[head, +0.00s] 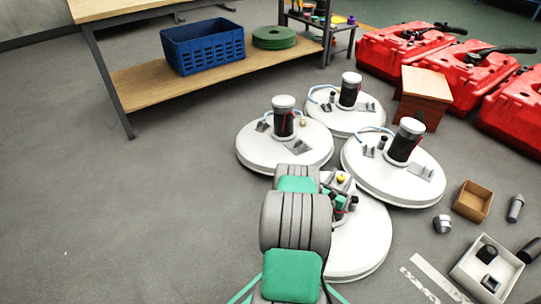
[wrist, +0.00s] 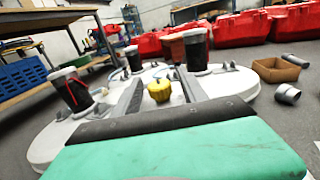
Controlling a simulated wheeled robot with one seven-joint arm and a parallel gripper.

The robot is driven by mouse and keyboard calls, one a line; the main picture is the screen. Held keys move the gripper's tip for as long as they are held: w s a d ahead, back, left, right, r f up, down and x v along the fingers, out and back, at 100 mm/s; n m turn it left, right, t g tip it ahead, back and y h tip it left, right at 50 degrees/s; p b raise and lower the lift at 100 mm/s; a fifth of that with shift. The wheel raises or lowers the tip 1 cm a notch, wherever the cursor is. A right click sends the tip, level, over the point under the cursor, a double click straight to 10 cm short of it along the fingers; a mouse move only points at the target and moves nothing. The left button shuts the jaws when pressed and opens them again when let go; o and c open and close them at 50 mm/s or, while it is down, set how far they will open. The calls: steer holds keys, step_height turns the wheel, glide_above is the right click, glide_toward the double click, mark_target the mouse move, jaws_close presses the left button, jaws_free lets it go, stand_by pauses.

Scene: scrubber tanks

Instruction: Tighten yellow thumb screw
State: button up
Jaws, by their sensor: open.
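The yellow thumb screw (head: 340,178) shows as a small knob just beyond my arm's end in the head view. In the wrist view the yellow thumb screw (wrist: 159,91) is near the middle, over a round white deck. My gripper (wrist: 158,84) is open, its two grey fingers one on each side of the knob in the picture. I cannot tell whether they touch it. In the head view my gripper (head: 338,186) is over the nearest white deck (head: 367,247), which my arm partly covers. The screw's shaft is hidden.
More white round decks with black motors (head: 284,120) stand close behind. Red tanks (head: 410,45) line the back right. A blue crate (head: 203,50) sits on the bench shelf. A cardboard box (head: 472,201) and a white parts bin (head: 487,271) lie right. The left floor is clear.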

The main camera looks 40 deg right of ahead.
steer(key=shift+n+t+y, duration=0.3)
steer(key=shift+n+t, duration=0.4)
steer(key=shift+t, duration=0.4)
steer(key=shift+s+a, duration=0.2)
steer(key=shift+a, duration=0.45)
steer(key=v, duration=0.7)
steer(key=w+d+r+m+g, duration=0.1)
steer(key=r+m, duration=0.1)
steer(key=w+d+r+m+p, duration=0.1)
steer(key=w+r+m, duration=0.1)
steer(key=m, duration=0.1)
steer(key=w+d+r+m+g, duration=0.1)
steer(key=w+r+m, duration=0.1)
steer(key=r+m, duration=0.1)
steer(key=shift+w+d+g, duration=0.2)
steer(key=shift+g, duration=0.1)
steer(key=w+a+r+m+y+p, duration=0.1)
steer(key=w+a+r+m+y, duration=0.3)
steer(key=w+a+m, duration=0.2)
steer(key=w+a+r+m+y+p, duration=0.1)
steer(key=w+a+r+m+y, duration=0.3)
steer(key=a, duration=0.7)
steer(key=w+m, duration=0.2)
steer(key=w, duration=0.1)
steer(key=shift+w+a+r, duration=0.3)
